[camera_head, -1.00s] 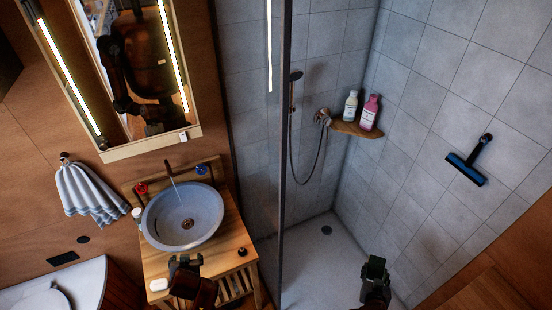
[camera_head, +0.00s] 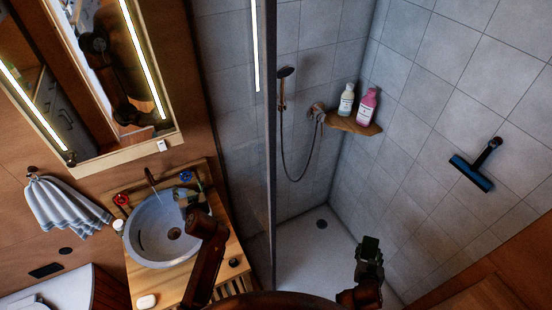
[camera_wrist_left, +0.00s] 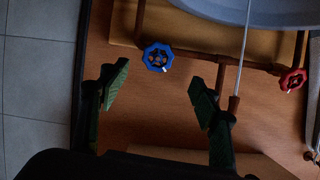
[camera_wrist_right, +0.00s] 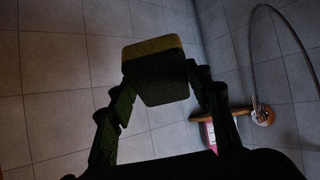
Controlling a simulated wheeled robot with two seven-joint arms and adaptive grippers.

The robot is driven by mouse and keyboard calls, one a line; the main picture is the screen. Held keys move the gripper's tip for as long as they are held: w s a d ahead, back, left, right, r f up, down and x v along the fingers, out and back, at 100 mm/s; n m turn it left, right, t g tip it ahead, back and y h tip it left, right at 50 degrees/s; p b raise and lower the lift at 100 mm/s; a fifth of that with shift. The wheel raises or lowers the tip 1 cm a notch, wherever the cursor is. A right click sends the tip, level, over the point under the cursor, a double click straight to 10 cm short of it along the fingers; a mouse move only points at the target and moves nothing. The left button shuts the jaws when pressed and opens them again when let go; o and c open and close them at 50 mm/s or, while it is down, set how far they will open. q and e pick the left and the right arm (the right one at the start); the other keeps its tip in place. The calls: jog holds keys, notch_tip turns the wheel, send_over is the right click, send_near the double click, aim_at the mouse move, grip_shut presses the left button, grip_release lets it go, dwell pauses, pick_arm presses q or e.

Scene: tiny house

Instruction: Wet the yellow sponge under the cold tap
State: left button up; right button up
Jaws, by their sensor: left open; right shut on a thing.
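The yellow sponge (camera_wrist_right: 152,48) looks dark and yellow-green in the right wrist view. My right gripper (camera_head: 369,262) is shut on it and holds it over the shower floor, away from the basin. My left gripper (camera_head: 192,198) is open and empty at the right side of the round basin (camera_head: 148,252). The blue tap knob (camera_head: 186,176) is just behind it. In the left wrist view the blue knob (camera_wrist_left: 158,57) shows ahead, between the open fingers and beyond their tips. The red knob (camera_head: 121,199) is left of the thin spout (camera_head: 151,180).
A glass shower partition (camera_head: 268,150) stands between the washstand and the shower. A corner shelf (camera_head: 352,126) holds a white bottle (camera_head: 346,99) and a pink bottle (camera_head: 367,106). A white soap piece (camera_head: 146,301) and a small dark item (camera_head: 234,262) lie on the wooden counter.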

aim_at(186, 177)
pick_arm(q)
jog(key=x, duration=0.9)
jog(key=shift+d+p, duration=0.2)
jog(key=shift+p, duration=0.15)
jog(key=shift+w+a, duration=0.25)
jog(key=shift+w+a+f, duration=0.1)
jog(key=shift+w+f, duration=0.25)
jog(key=shift+w, duration=0.15)
jog(key=shift+s+r, duration=0.1)
jog(key=shift+s, duration=0.1)
jog(key=shift+c, duration=1.1)
jog(key=shift+w, duration=0.1)
jog(key=c, duration=1)
